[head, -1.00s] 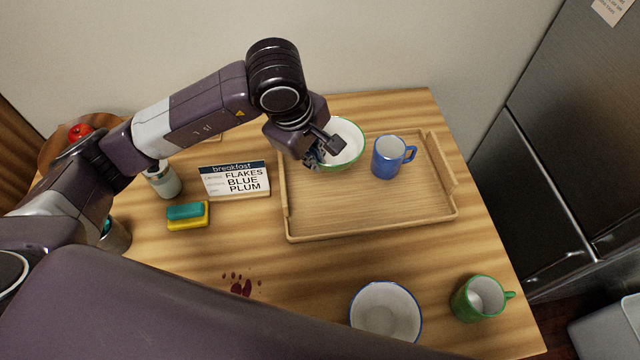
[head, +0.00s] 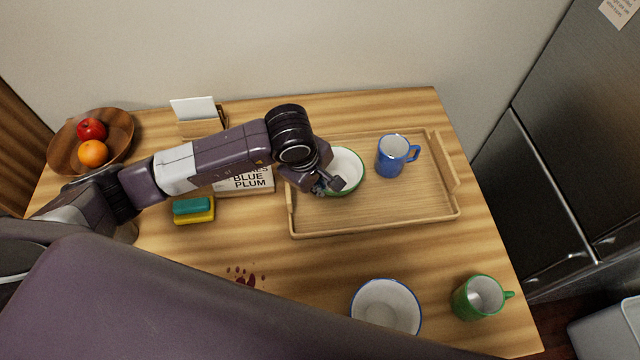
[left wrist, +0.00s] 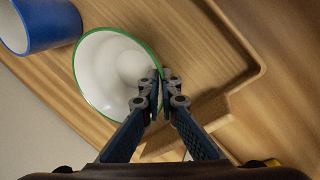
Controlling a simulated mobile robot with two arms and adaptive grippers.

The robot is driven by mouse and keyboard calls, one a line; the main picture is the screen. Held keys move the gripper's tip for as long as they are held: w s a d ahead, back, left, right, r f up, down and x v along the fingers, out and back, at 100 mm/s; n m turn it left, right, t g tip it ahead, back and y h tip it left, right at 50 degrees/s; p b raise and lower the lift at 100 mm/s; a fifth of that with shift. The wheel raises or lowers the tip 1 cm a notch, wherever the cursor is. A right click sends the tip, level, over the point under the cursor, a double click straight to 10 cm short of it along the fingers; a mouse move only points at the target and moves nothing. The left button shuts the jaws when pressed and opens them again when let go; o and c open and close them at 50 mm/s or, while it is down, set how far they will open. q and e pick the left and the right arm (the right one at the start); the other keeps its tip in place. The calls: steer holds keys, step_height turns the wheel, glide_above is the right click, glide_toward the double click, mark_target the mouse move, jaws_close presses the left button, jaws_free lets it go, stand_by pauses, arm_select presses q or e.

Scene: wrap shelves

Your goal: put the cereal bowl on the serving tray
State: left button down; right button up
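A white bowl with a green rim (head: 346,167) is over the left part of the wooden serving tray (head: 380,222), left of the blue mug. My left gripper (head: 331,187) is at the bowl's near-left rim. In the left wrist view the fingers (left wrist: 161,90) are closed together with the rim of the bowl (left wrist: 105,75) between them. The bowl looks about level and low at the tray; I cannot tell whether its base touches the tray floor. A second white bowl with a blue rim (head: 386,308) stands on the table in front. My right gripper is not in view.
A blue mug (head: 391,157) stands on the tray. A green mug (head: 478,297) is at the front right. A breakfast sign (head: 247,180), partly hidden by my arm, a sponge (head: 194,209) and a fruit bowl (head: 118,132) are to the left. The tray's right-front part is clear.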

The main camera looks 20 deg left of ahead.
arm_select(q)
steer(key=shift+f, duration=0.15)
steer(key=c, duration=2.2)
jaws_free()
steer(key=shift+o, duration=0.2)
steer(key=shift+r, duration=0.3)
steer(key=b+v, duration=0.1)
steer(key=v, duration=1)
steer(key=shift+r+b, duration=0.4)
steer(key=shift+s+a, duration=0.1)
steer(key=shift+s, duration=0.05)
